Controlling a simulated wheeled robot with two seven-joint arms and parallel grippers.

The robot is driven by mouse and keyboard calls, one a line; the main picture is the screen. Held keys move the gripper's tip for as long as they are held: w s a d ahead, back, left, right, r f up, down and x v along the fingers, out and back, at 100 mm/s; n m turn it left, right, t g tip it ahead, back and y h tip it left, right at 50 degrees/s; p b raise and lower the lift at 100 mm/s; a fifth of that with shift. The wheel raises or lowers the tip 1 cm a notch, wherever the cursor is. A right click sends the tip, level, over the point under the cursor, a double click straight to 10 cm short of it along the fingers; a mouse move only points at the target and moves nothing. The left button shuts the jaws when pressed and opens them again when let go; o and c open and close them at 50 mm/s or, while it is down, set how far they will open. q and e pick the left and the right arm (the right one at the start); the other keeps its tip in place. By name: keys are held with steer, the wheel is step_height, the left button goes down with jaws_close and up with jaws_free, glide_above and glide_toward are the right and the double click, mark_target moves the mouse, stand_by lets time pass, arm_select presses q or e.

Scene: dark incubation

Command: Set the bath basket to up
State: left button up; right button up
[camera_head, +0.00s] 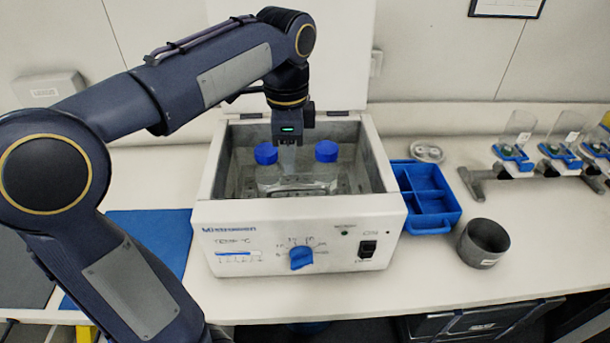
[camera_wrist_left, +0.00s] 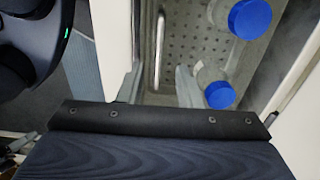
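The water bath (camera_head: 300,217) is a white box with its lid (camera_head: 335,60) raised and a blue dial on its front. Inside it is a grey perforated basket (camera_head: 335,188), whose perforated floor (camera_wrist_left: 185,50) shows in the left wrist view. Two clear bottles with blue caps (camera_head: 266,153) (camera_head: 326,151) stand upright in it. A thin metal handle (camera_wrist_left: 159,52) shows in the left wrist view. My left gripper (camera_head: 287,165) points down into the bath between the bottles. Its fingers (camera_wrist_left: 158,82) look apart, with the handle in line between them. Contact cannot be told.
A blue divided tray (camera_head: 430,198) and a dark grey cup (camera_head: 483,243) stand right of the bath. A rack with blue clamps (camera_head: 515,158) is at the far right. A blue mat (camera_head: 150,235) lies to the left, under my arm.

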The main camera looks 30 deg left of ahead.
arm_select(q)
step_height(320, 180, down, 6)
steer(key=shift+s+f, duration=0.1)
steer(key=shift+f, duration=0.15)
jaws_close()
stand_by(0.3)
